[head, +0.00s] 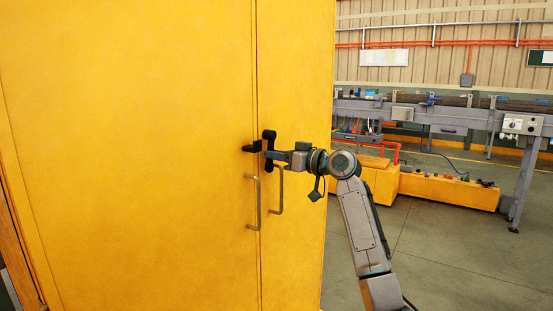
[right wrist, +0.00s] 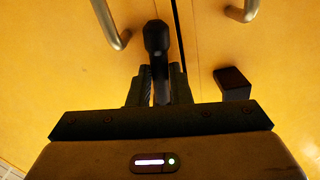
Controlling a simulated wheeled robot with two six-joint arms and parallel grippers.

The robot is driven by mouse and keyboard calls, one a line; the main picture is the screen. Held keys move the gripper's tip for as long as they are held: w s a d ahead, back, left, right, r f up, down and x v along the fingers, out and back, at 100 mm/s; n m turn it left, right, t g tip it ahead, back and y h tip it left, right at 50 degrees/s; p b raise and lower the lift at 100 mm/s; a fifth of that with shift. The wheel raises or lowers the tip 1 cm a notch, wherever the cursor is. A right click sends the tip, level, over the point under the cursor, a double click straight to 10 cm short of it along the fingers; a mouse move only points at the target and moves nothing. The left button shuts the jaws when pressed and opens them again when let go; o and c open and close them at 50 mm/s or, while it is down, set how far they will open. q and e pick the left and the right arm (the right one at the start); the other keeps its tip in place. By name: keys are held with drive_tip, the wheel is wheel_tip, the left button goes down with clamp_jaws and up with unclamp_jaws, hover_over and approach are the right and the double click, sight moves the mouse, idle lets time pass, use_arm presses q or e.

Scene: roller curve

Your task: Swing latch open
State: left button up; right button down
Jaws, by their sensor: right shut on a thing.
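A black latch (head: 269,136) is mounted on the right door of a tall yellow cabinet (head: 140,120), beside the seam. It looks roughly upright, along the seam. A small black catch (head: 249,148) sticks out from the left door, just left of the latch. My right gripper (head: 273,156) reaches in from the right and is shut on the latch. In the right wrist view the latch's rounded end (right wrist: 156,36) shows beyond the fingers, and the dark catch block (right wrist: 233,83) stands apart to the right. The part of the latch between the fingers is mostly hidden. My left gripper is not in view.
Two metal bar handles, on the left door (head: 256,205) and on the right door (head: 281,195), stand just below the latch. A conveyor (head: 450,118) and a low yellow platform (head: 450,190) are at the back right. The floor (head: 450,260) at the right is clear.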

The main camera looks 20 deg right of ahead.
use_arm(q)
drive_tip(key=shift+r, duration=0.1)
use_arm(e)
drive_tip(key=c, duration=1.3)
unclamp_jaws()
use_arm(q)
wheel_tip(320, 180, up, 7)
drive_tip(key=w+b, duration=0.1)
drive_tip(key=b, duration=0.1)
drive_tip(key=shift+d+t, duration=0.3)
use_arm(e)
drive_tip(key=v, duration=1)
drive_tip(key=shift+s+d, duration=0.3)
